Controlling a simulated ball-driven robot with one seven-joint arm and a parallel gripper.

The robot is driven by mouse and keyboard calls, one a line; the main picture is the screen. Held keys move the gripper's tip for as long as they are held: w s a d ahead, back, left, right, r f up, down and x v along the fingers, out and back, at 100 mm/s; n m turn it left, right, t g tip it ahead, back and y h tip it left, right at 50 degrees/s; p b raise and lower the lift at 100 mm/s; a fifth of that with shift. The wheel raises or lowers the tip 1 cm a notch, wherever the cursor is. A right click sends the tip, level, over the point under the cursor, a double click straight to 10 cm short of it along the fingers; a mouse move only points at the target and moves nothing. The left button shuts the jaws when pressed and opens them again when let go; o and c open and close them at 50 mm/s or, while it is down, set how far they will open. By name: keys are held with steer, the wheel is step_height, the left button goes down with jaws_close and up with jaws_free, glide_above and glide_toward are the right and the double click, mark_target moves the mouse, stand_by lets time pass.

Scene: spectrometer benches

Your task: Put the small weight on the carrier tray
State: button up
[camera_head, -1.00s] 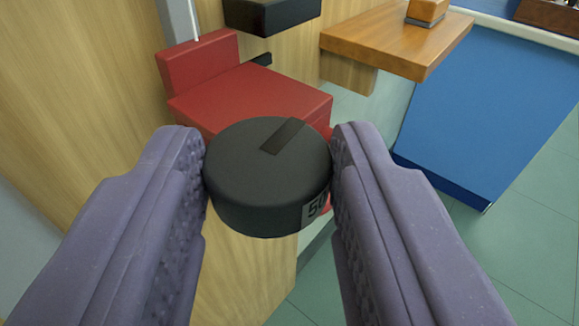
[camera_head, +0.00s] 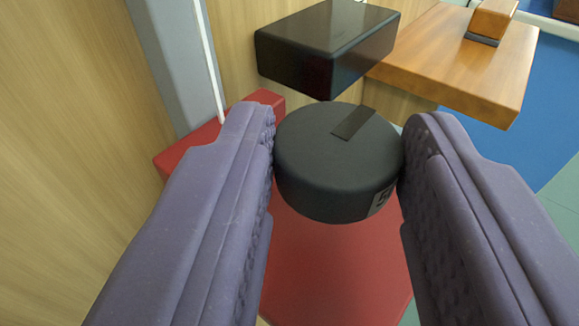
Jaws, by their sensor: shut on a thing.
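The small weight (camera_head: 322,165) is a dark grey round puck with a black strip on top and a pale label, partly hidden, on its side. My gripper (camera_head: 338,155) is shut on it, with one purple ribbed finger on each side. The puck is held roughly level, above a red flat-topped piece (camera_head: 340,270) with a raised red block at its back left. This red piece may be the carrier tray; I cannot tell for sure. My fingers and the puck hide part of it. The puck looks clear of the red surface.
A glossy black block (camera_head: 325,45) hangs just beyond the puck, over the red piece. A wooden shelf (camera_head: 470,60) with a small wooden block (camera_head: 490,20) is at the upper right. A grey post (camera_head: 180,60) and white rod stand at the left against a wooden panel (camera_head: 70,130).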

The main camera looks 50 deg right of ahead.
mark_target(319, 275)
steer(key=f+b, duration=0.1)
steer(key=f, duration=0.1)
steer(key=f+b, duration=0.1)
steer(key=shift+w+d+f, duration=0.1)
steer(key=shift+w+f, duration=0.1)
steer(key=shift+f, duration=0.2)
steer(key=shift+r, duration=0.15)
steer(key=o, duration=1)
steer(key=shift+o, duration=0.2)
